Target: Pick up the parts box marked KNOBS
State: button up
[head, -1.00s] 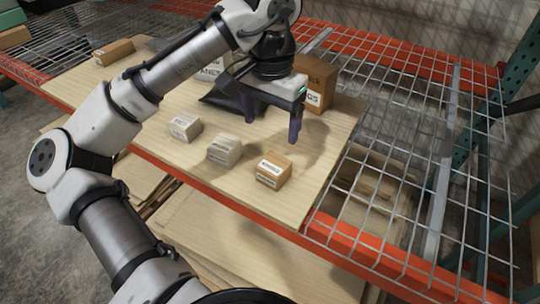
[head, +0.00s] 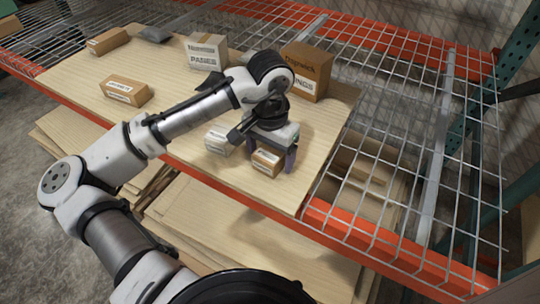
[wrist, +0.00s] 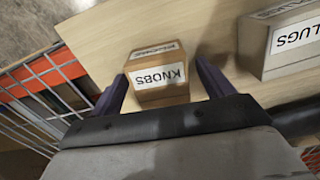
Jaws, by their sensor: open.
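The parts box marked KNOBS (wrist: 158,75) is a small brown box with a white label, upside down in the wrist view. In the head view the same small brown box (head: 266,163) stands near the front right of the wooden board (head: 200,110). My gripper (wrist: 165,85) is open, with its purple fingers on either side of the KNOBS box in the wrist view. In the head view my gripper (head: 272,155) is low over the box and partly hides it. I cannot tell whether the fingers touch the box.
A grey box marked PLUGS (wrist: 285,40) stands close beside the KNOBS box; it also shows in the head view (head: 219,140). A large brown box (head: 308,72), a white box marked PANES (head: 206,50) and other brown boxes (head: 125,91) stand farther off. Wire shelving (head: 400,130) is at right.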

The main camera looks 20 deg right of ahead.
jog(key=c, duration=1.1)
jog(key=shift+r, duration=0.1)
